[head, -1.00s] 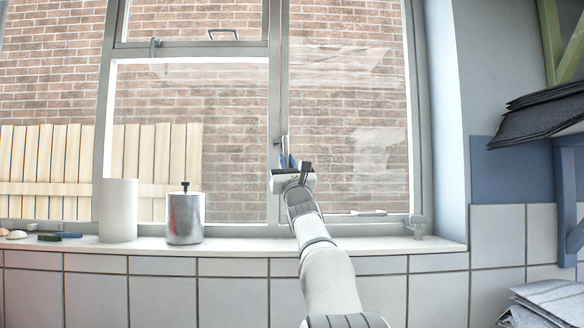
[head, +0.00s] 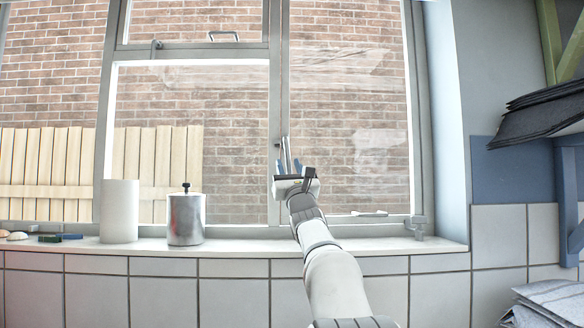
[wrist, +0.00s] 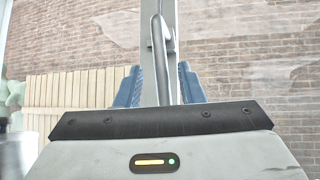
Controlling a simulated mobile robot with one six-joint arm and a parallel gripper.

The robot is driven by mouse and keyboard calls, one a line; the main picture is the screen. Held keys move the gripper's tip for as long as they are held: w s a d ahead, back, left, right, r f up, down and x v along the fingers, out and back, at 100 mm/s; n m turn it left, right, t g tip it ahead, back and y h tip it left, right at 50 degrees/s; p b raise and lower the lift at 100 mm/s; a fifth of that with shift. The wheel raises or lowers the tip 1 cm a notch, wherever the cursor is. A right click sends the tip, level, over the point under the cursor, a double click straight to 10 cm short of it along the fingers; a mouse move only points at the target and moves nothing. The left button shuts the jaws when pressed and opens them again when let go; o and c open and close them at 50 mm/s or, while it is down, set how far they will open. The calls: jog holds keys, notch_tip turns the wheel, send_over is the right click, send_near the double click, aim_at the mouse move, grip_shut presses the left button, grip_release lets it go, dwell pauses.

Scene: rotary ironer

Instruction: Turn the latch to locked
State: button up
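The latch is a grey bar handle (wrist: 160,55) on the window's upright middle post. In the wrist view it hangs nearly upright, its lower end hidden behind my gripper's body. In the head view the handle (head: 287,152) shows as a thin, slightly tilted bar just above my gripper. My gripper (wrist: 160,85) has its two blue fingers apart, one on each side of the handle, with gaps visible. In the head view my gripper (head: 288,165) is in front of the middle post, above the sill.
On the sill (head: 340,243) stand a white cylinder (head: 119,211) and a metal canister with a black knob (head: 186,219). A window stay (head: 417,226) is at the lower right. Dark folded sheets (head: 540,115) lie on a shelf at right. The space around the gripper is clear.

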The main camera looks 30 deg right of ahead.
jog(key=b+v, duration=0.2)
jog(key=v, duration=0.3)
jog(key=shift+s+f, duration=0.25)
jog(key=shift+s, duration=0.1)
